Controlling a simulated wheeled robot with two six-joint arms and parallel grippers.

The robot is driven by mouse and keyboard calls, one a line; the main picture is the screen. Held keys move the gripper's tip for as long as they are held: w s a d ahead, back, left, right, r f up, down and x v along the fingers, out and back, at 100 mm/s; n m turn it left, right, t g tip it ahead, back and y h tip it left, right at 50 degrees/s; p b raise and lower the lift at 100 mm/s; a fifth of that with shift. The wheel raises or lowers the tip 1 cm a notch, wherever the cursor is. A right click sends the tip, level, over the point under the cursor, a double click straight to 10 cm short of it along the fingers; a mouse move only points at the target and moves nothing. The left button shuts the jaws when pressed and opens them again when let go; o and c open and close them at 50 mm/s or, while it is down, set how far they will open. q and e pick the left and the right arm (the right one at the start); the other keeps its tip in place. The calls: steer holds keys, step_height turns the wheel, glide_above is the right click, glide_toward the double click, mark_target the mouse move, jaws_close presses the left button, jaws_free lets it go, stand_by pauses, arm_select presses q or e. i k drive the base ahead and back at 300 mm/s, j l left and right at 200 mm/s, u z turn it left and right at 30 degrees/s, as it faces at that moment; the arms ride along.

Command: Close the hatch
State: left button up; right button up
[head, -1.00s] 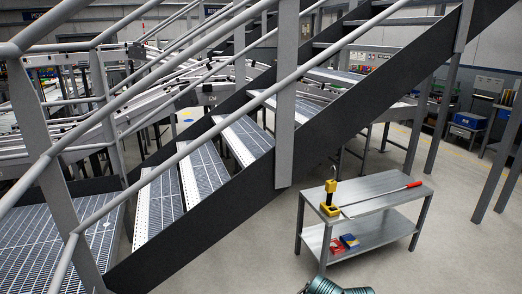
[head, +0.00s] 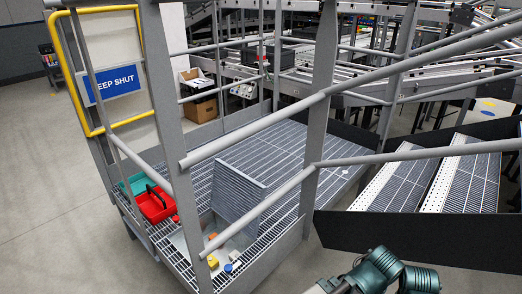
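The hatch (head: 237,190) looks like a grey grated panel standing up at a tilt from the catwalk floor. The floor opening (head: 190,245) shows in front of it, partly hidden behind the railing. Small orange, yellow, blue and white things lie in or beside the opening; I cannot tell which. Teal links of one of my arms show at the bottom right edge, well apart from the hatch. Neither gripper is in view.
Grey railing posts and rails (head: 311,130) stand between me and the hatch. A red toolbox (head: 157,206) and a teal box (head: 134,184) sit left of it. A yellow-framed gate (head: 108,131) bears a blue sign (head: 112,84). The grating behind the hatch is clear.

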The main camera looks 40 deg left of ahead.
mark_target(234, 194)
steer(key=i+u, duration=0.15)
steer(key=u, duration=0.25)
steer(key=i+l+u, duration=0.15)
steer(key=u, duration=0.3)
steer(key=i+l+u, duration=0.1)
steer(key=u, duration=0.3)
steer(key=l+u, duration=0.25)
steer(key=u, duration=0.15)
steer(key=i+l+u, duration=0.1)
steer(key=l+u, duration=0.15)
steer(key=u, duration=0.2)
steer(key=l+u, duration=0.8)
steer(key=l, duration=0.2)
steer(key=l+u, duration=0.35)
steer(key=l, duration=0.2)
